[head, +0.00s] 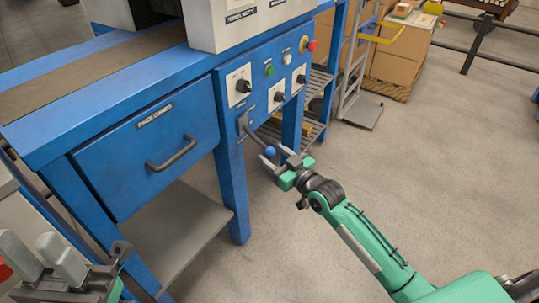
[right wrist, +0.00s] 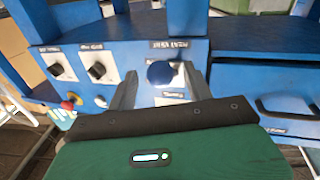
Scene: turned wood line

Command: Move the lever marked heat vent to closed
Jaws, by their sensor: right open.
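The heat vent lever is a grey metal arm (head: 245,126) on the front of the blue workbench, ending in a blue ball knob (head: 269,151). In the right wrist view the blue knob (right wrist: 160,73) shows below a label reading heat vent (right wrist: 170,44). My right gripper (head: 277,156) is open, its fingers on either side of the knob. In the right wrist view the knob appears between the two fingers; I cannot tell whether either touches it. My left gripper (head: 38,252) is at the lower left, away from the lever, its fingers apart and empty.
The panel beside the lever carries black rotary knobs (head: 243,86), a green button (head: 269,70) and a red stop button (head: 308,45). A drawer with a bar handle (head: 171,153) is left of the lever. Boxes and a hand truck (head: 358,105) stand behind. The floor at right is clear.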

